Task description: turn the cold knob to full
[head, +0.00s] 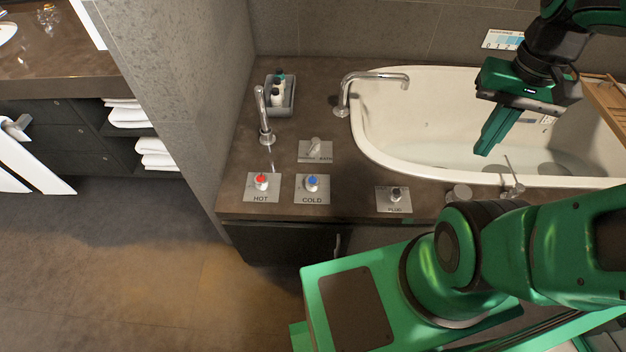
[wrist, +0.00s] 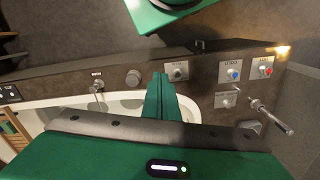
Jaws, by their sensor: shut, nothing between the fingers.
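The cold knob (head: 311,183) is a white knob with a blue cap on a metal plate marked COLD. It also shows in the wrist view (wrist: 235,75). The hot knob (head: 261,181), with a red cap, is left of it on a plate marked HOT. In the wrist view the hot knob (wrist: 266,71) is to the right. My gripper (head: 487,148) is shut and empty, above the bathtub and well to the right of the cold knob. Its closed fingers show in the wrist view (wrist: 160,80), apart from both knobs.
A dark PLUG knob (head: 396,194) sits right of the cold knob. A lever on a plate (head: 314,146), a spout (head: 264,115) and a tub faucet (head: 375,78) stand behind. A bottle tray (head: 291,105) is at the back left. The white bathtub (head: 365,130) holds water.

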